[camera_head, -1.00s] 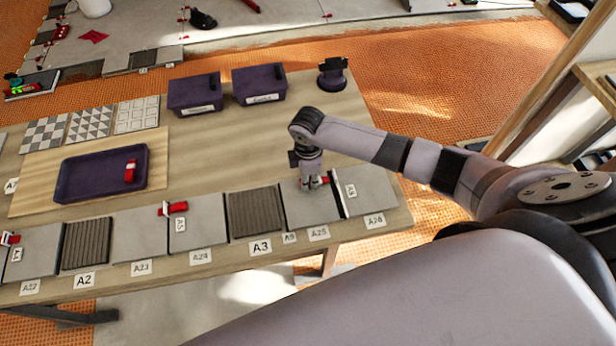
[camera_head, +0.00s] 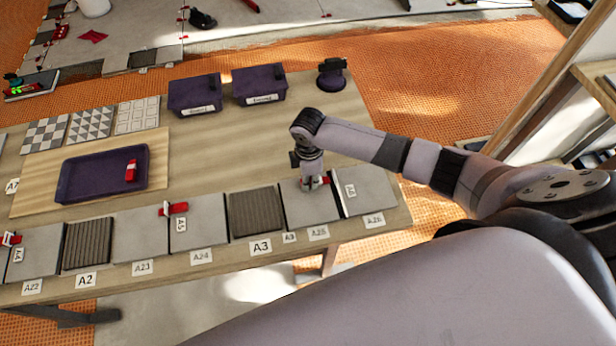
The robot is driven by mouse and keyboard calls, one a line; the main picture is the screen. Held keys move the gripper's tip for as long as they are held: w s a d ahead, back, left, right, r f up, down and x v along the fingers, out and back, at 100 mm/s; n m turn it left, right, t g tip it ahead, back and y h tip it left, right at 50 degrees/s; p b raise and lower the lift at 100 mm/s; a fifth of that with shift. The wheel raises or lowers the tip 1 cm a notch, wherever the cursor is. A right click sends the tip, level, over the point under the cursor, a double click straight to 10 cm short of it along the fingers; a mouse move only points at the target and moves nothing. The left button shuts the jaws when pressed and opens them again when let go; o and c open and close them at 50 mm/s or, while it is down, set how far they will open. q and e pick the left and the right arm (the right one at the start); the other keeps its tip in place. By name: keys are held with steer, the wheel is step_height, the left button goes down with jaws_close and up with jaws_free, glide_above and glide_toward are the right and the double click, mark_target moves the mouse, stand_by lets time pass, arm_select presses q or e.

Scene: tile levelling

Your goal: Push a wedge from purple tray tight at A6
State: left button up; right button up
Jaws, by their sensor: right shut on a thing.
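The purple tray (camera_head: 78,186) lies on the wooden board at the left of the bench, with one red wedge (camera_head: 131,171) in its right part. My right gripper (camera_head: 313,184) points down at the gap between the grey tiles above label A25 and A26, beside the A6 label (camera_head: 350,190). It is shut on a red wedge (camera_head: 324,181), which shows only in part around the fingers. The wedge is at the left side of the A6 joint; how deep it sits is hidden. My left gripper is not in view.
A red wedge clip (camera_head: 173,209) sits at the A5 joint and another (camera_head: 10,239) at A4. Two purple bins (camera_head: 194,95) (camera_head: 259,84) and a dark round tool (camera_head: 332,75) stand at the back. The middle of the bench (camera_head: 220,150) is clear.

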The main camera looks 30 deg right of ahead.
mark_target(323, 180)
steer(key=shift+d, duration=0.3)
steer(key=shift+s+d+p, duration=0.2)
steer(key=shift+d+p, duration=0.2)
steer(key=shift+d, duration=0.3)
steer(key=shift+s+d+p, duration=0.2)
steer(key=shift+d+p, duration=0.2)
steer(key=shift+d, duration=0.7)
stand_by(0.9)
steer(key=o, duration=0.9)
steer(key=shift+c, duration=0.2)
steer(key=shift+a, duration=0.1)
steer(key=shift+r, duration=0.15)
step_height(323, 180, up, 12)
